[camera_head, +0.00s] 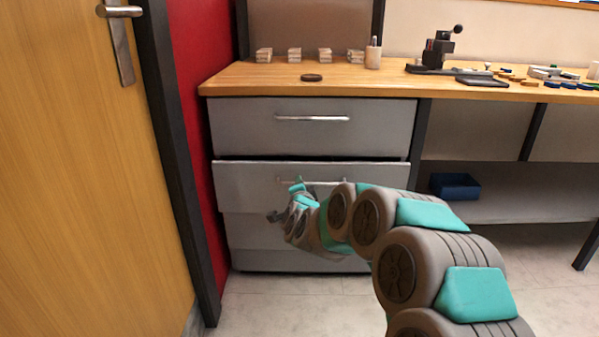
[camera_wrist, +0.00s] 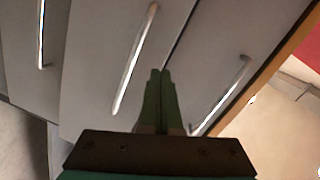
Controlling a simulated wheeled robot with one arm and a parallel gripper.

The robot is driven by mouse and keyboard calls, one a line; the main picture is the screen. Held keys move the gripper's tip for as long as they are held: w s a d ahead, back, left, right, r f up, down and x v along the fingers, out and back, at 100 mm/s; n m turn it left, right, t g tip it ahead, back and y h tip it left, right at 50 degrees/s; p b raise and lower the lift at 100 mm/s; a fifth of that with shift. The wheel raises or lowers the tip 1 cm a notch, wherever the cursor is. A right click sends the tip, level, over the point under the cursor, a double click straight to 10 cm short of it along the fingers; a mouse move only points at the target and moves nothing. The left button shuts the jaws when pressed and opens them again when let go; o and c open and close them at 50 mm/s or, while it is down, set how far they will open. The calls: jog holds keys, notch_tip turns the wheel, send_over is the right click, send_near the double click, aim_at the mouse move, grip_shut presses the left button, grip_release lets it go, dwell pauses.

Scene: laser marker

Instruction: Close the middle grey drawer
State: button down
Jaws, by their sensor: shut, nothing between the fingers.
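The middle grey drawer (camera_head: 240,180) is in the head view below the top drawer (camera_head: 240,125). Its front juts out a little past the top drawer, so it stands slightly open. Its bar handle (camera_head: 325,182) is partly behind my gripper (camera_head: 298,188), which is in front of the drawer. In the wrist view the middle drawer's handle (camera_wrist: 135,60) lies left of my shut, empty fingers (camera_wrist: 160,76), and the top drawer's handle (camera_wrist: 222,95) lies right of them. Whether the fingertips touch the drawer front cannot be told. My arm hides part of the lower fronts.
A wooden worktop (camera_head: 240,80) above the drawers holds small stacked blocks, a dark disc (camera_head: 312,77) and a dark device (camera_head: 437,52). A blue bin (camera_head: 455,186) sits on the shelf at the right. A red wall and wooden door (camera_head: 80,180) bound the left. Floor shows in front.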

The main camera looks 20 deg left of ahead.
aim_at(300, 166)
jog(key=s+d+m+t, duration=0.1)
jog(key=s+m, duration=0.4)
jog(key=shift+t+h, duration=0.3)
jog(key=shift+h, duration=0.2)
jog(key=x, duration=0.9)
jog(key=p+x, duration=0.1)
jog(key=x, duration=0.3)
jog(key=shift+w+a+f, duration=0.1)
jog(key=shift+w+f, duration=0.15)
jog(key=shift+f, duration=0.05)
jog(key=shift+w, duration=0.1)
jog(key=shift+b+x, duration=0.35)
jog(key=shift+x, duration=1.55)
jog(key=shift+w, duration=0.25)
jog(key=shift+r, duration=0.25)
jog(key=shift+a+r, duration=0.1)
jog(key=shift+r, duration=0.05)
